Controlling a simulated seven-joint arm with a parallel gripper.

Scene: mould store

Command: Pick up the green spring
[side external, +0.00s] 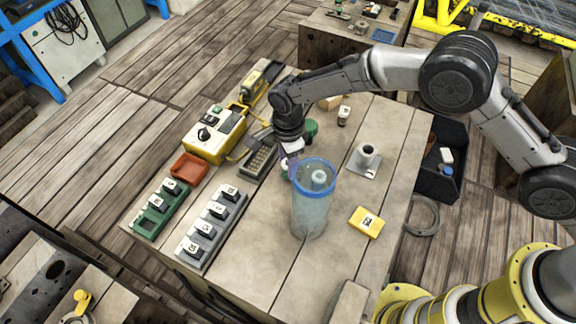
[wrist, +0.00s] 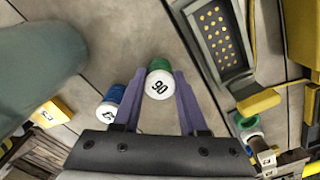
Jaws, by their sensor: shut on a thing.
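The green spring (wrist: 160,66) is a short green cylinder with a white end cap marked with a two-digit number. In the wrist view it sits between the two purple fingers of my gripper (wrist: 159,78), which are shut on it. In the side external view my gripper (side external: 290,160) is low over the table, just behind the tall clear cylinder. A bit of the green spring (side external: 285,171) shows beside the fingers, the rest being hidden. I cannot tell whether it still touches the table.
The tall clear cylinder with a blue rim (side external: 311,212) stands close in front of my gripper. A blue piece with a white cap (wrist: 108,107) is beside the left finger. A grey perforated tray (side external: 253,168), a flanged pipe (side external: 365,160) and a yellow block (side external: 366,223) are nearby.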

